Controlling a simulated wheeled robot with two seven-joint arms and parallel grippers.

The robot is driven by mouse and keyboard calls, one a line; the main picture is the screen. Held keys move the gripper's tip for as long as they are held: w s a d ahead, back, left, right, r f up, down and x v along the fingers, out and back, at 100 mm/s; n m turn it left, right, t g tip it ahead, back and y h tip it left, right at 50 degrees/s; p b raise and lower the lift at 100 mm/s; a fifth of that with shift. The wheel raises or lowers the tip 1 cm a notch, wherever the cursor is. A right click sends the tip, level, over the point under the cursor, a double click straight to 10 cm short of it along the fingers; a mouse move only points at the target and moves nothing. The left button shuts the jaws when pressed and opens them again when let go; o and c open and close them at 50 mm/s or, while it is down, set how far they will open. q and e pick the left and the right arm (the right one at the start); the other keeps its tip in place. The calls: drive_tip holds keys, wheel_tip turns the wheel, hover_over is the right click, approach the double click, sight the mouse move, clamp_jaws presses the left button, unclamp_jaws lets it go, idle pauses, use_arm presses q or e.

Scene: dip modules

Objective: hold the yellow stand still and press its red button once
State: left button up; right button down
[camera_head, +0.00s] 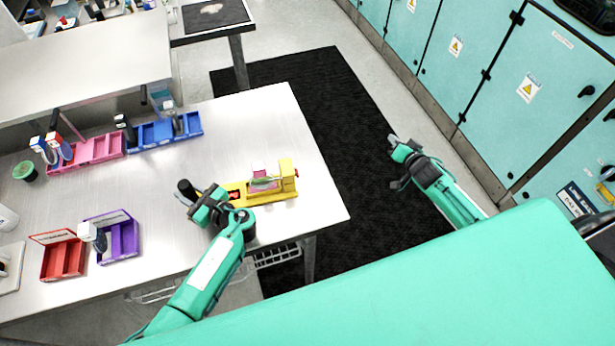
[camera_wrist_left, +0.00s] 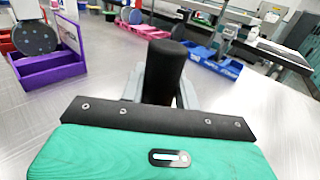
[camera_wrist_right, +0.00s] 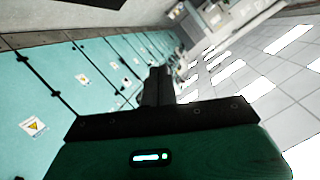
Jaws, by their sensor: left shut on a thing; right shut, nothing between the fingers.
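The yellow stand (camera_head: 288,180) lies near the right front edge of the metal table, with a pink-and-green piece (camera_head: 263,179) on it. Its red button (camera_head: 233,195) shows at the left part, just right of my left gripper. My left gripper (camera_head: 190,193) is shut on a black cylindrical handle (camera_head: 184,187), which also stands between the fingers in the left wrist view (camera_wrist_left: 165,72). The gripper hides the stand's left end, so I cannot tell whether the handle joins it. My right gripper (camera_head: 396,147) is shut and empty, off the table's right side.
Pink bins (camera_head: 97,149) and blue bins (camera_head: 160,132) stand at the back of the table. A red bin (camera_head: 62,262) and purple bin (camera_head: 118,240) stand at the front left. A black mat (camera_head: 340,120) covers the floor. Teal cabinets (camera_head: 500,85) line the right.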

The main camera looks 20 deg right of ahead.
drive_tip(key=s+a+m+t+y, duration=0.1)
drive_tip(key=s+a+m, duration=0.1)
drive_tip(key=a, duration=0.6)
drive_tip(key=s+a+r+m+t+y, duration=0.1)
drive_tip(key=s+a+m+y, duration=0.1)
drive_tip(key=s+a, duration=0.3)
drive_tip(key=s+a+r+m+t+y, duration=0.1)
drive_tip(key=s+a+m, duration=0.2)
drive_tip(key=a, duration=0.9)
drive_tip(key=shift+s+a+r+m+y, duration=0.1)
drive_tip(key=shift+s+r+m+y, duration=0.1)
drive_tip(key=shift+m+y, duration=0.15)
drive_tip(key=shift+m+t+h, duration=0.3)
drive_tip(key=shift+m+h, duration=0.35)
drive_tip(key=shift+m, duration=0.1)
drive_tip(key=s, duration=0.4)
drive_tip(key=shift+a+f, duration=0.2)
drive_tip(key=shift+f, duration=0.15)
drive_tip(key=shift+s+d+f, duration=0.2)
drive_tip(key=shift+s, duration=0.1)
drive_tip(key=shift+w, duration=0.1)
